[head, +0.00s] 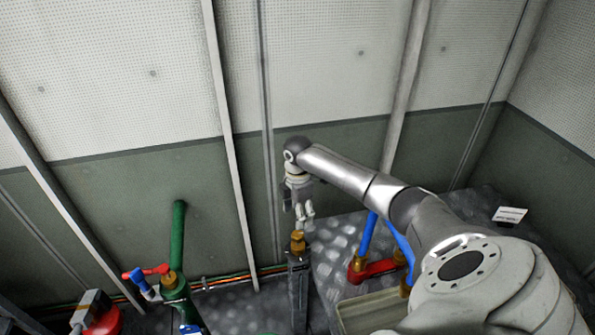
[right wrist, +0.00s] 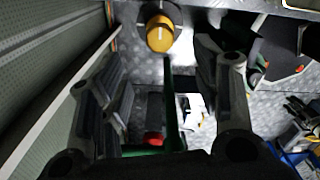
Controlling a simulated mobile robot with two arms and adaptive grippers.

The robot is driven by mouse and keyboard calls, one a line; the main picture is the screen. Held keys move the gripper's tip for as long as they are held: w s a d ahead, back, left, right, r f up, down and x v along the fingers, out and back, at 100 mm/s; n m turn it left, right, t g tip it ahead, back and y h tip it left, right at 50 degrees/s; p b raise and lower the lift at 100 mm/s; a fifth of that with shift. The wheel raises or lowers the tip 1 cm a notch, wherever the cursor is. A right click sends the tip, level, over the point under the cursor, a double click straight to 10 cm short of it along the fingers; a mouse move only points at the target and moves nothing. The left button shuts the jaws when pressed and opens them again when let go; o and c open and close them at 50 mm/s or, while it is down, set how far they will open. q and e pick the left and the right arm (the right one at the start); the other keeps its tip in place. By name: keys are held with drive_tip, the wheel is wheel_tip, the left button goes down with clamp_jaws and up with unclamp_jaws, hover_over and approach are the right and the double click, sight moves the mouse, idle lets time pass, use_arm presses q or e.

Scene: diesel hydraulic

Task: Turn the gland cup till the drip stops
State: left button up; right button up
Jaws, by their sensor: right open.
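The brass gland cup (head: 298,241) sits on top of a dark upright post (head: 298,285) in the head view. In the right wrist view the cup (right wrist: 160,33) shows from above as a round yellow-brass cap with a pale line on it. My right gripper (head: 303,216) points down just above the cup in the head view. In the right wrist view its fingers (right wrist: 158,68) are spread and empty, and the cup shows beyond them near the top edge. No drip can be made out. My left gripper is not in view.
A red-and-brass fitting (head: 378,269) with blue pipes stands right of the post, behind a pale tray (head: 368,312). A green pipe fitting (head: 178,290) with red and blue handles is at left. A ribbed wall (head: 150,190) closes off the back.

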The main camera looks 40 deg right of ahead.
sight(298, 234)
wheel_tip(298, 234, down, 8)
drive_tip(key=shift+r, duration=0.1)
drive_tip(key=shift+f, duration=0.8)
drive_tip(key=c, duration=1)
drive_tip(key=shift+c, duration=0.2)
